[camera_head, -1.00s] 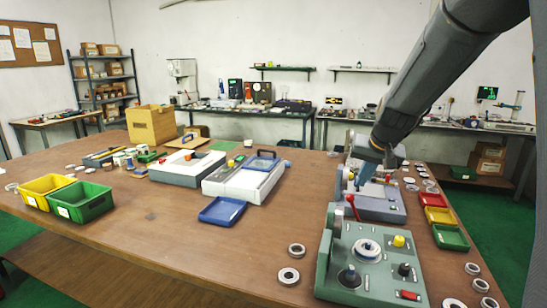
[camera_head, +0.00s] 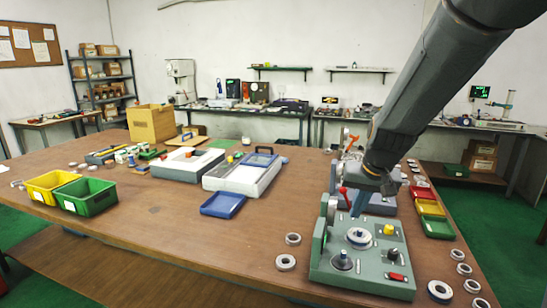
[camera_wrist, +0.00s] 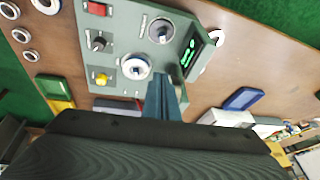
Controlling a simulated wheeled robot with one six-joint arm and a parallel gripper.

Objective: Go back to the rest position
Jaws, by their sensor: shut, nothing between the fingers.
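My gripper (camera_head: 358,205) is above the back edge of the green-grey test device (camera_head: 330,262) on the right side of the table. Its fingers are shut with nothing between them. They also show in the wrist view (camera_wrist: 165,95), pointing at the device. A bearing ring (camera_head: 360,237) sits on the device's round seat; in the wrist view this ring (camera_wrist: 136,67) lies just left of the fingertips, apart from them. The device carries a yellow knob (camera_head: 389,230), a black knob (camera_head: 393,255), a red switch (camera_head: 397,277) and a lit green display (camera_wrist: 190,52).
Loose rings lie left of the device (camera_head: 286,262) and right of it (camera_head: 440,290). A second grey device stands behind, partly hidden by my arm. Red, yellow (camera_head: 431,208) and green bins line the right edge. A blue tray (camera_head: 223,204) and white machine (camera_head: 243,173) stand mid-table.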

